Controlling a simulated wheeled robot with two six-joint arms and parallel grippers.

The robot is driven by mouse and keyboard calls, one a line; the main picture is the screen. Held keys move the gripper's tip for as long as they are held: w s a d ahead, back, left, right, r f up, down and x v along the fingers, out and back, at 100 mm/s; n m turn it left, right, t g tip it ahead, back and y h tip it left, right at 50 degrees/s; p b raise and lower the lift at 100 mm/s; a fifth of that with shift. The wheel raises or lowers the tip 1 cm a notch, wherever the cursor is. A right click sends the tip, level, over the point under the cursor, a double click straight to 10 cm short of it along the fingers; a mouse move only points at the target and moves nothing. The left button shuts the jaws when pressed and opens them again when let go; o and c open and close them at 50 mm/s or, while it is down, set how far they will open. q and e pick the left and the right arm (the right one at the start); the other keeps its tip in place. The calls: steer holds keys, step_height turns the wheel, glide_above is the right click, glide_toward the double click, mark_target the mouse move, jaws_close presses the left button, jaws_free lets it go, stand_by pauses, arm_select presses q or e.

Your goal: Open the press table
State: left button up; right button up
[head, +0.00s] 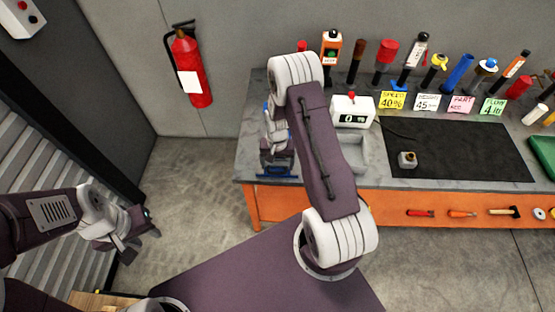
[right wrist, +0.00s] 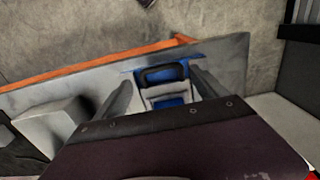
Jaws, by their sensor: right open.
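A small blue fixture (head: 284,173) with grey parts sits at the left end of the grey workbench. In the head view my right arm hides most of it. In the right wrist view the blue fixture (right wrist: 168,102) shows a dark looped handle (right wrist: 163,73) and a pale grey block. I cannot tell for certain that it is the press table. My right gripper (right wrist: 163,88) is open, its two fingers on either side of the fixture, with no clear contact. My left gripper (head: 135,232) hangs over the floor at the left, away from the bench; its finger gap is unclear.
The workbench (head: 215,0) is not clear: a counter box (head: 353,111) reading 0, a grey tray (head: 350,150), a black mat (head: 455,150) and several upright tools stand along it. A fire extinguisher (head: 190,68) hangs on the wall. The floor (head: 195,190) left of the bench is free.

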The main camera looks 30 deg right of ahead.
step_height(320, 180, up, 6)
steer(key=b, duration=0.1)
steer(key=shift+s+r, duration=0.1)
stand_by(0.3)
